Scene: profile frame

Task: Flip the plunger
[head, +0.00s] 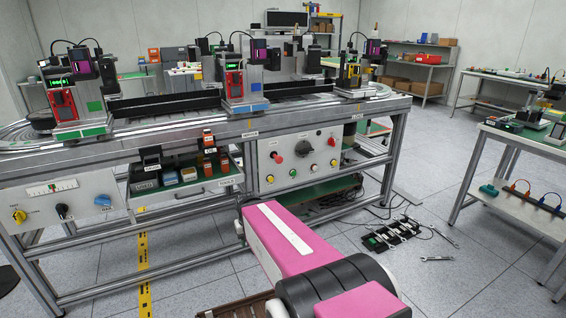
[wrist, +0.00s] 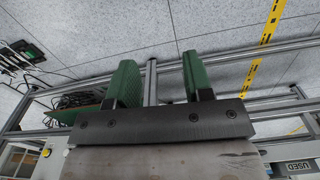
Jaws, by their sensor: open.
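No part in view is clearly marked as the plunger, so I cannot tell which control it is. The workbench's middle panel (head: 298,172) carries a red knob (head: 276,157), a black rotary knob (head: 302,148) and several small buttons. The left panel (head: 35,205) carries a yellow knob (head: 18,215), a black knob (head: 63,211) and a blue control (head: 103,200). My gripper (wrist: 160,82) shows in the wrist view, its two green fingers wide apart with nothing between them. In the head view my pink arm hides it.
The bench frame's rails (wrist: 150,80) lie behind the fingers in the wrist view. A parts tray (head: 186,188) sits between the panels. A black tool strip (head: 392,234) and wrenches (head: 437,258) lie on the floor. A side table (head: 520,150) stands at right.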

